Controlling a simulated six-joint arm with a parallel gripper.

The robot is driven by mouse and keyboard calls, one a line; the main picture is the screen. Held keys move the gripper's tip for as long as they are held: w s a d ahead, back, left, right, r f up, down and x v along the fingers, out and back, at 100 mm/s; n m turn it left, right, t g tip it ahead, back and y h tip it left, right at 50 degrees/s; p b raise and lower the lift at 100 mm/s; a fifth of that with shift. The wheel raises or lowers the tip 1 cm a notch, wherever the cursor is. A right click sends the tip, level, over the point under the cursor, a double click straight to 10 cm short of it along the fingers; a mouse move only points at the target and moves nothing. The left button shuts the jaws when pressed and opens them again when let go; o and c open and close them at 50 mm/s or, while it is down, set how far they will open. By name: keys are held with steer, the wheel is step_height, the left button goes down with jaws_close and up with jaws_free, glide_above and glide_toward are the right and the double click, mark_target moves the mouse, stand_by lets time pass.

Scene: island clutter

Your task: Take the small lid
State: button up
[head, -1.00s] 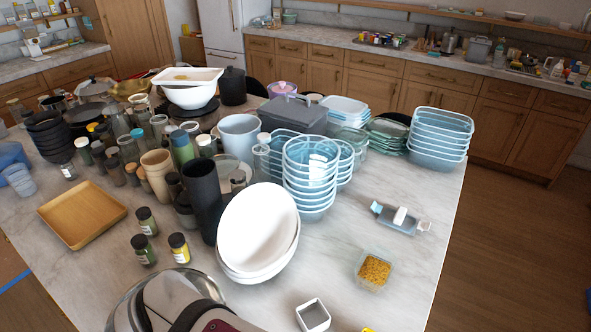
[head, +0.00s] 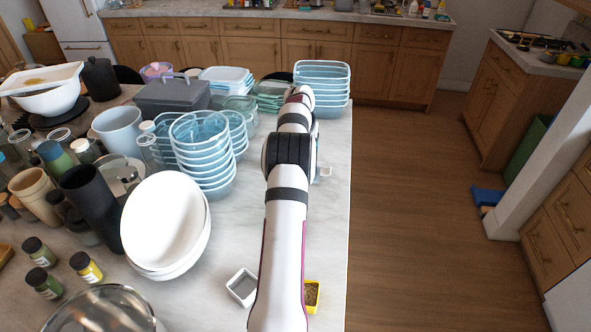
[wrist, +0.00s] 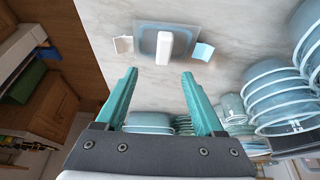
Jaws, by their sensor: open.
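The small lid (wrist: 164,46) lies on the marble counter in the wrist view. It is a bluish clear rectangle with a white bar across its middle and a pale flap at each side. In the head view my arm hides most of it, and only a pale flap (head: 325,172) shows at the arm's right. My gripper (wrist: 159,75) is open and empty, its two teal fingers pointing toward the lid. The fingertips appear just short of the white bar, one to each side. I cannot tell their height above the counter. In the head view the fingers are hidden by my arm.
Stacked blue-rimmed containers (head: 200,148) stand left of my arm, with another stack (head: 322,80) behind. White bowls (head: 167,222), a small grey-white box (head: 242,287) and a yellow box (head: 312,296) are nearer. The counter's right edge is close to the lid.

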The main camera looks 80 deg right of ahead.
steer(key=x, duration=0.9)
steer(key=shift+w+a+f, duration=0.1)
steer(key=shift+w+f, duration=0.25)
steer(key=shift+c, duration=0.2)
jaws_close()
